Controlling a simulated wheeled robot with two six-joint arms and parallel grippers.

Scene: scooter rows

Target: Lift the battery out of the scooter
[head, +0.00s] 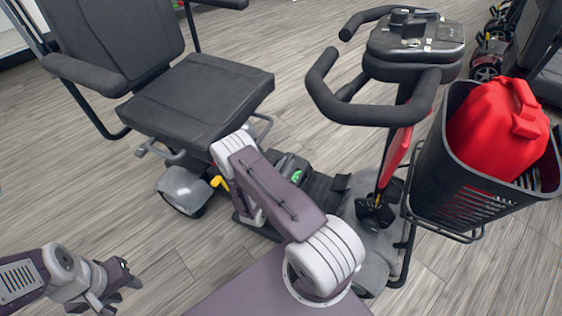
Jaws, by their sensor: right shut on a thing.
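The scooter has a black seat (195,95), a tiller with black handlebars (372,112) and a low dark footboard (325,190). My right arm reaches over the footboard, just in front of the seat. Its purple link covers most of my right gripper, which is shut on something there. A dark block with a green mark, seemingly the battery (287,164), shows partly beside that link. I cannot see its underside or whether it touches the scooter. My left gripper (118,286) is open and empty at the lower left, above the floor and away from the scooter.
A black basket (478,205) with a red container (500,130) hangs in front of the tiller at the right. More scooters (488,58) stand at the upper right. The wooden floor (75,185) at the left is clear.

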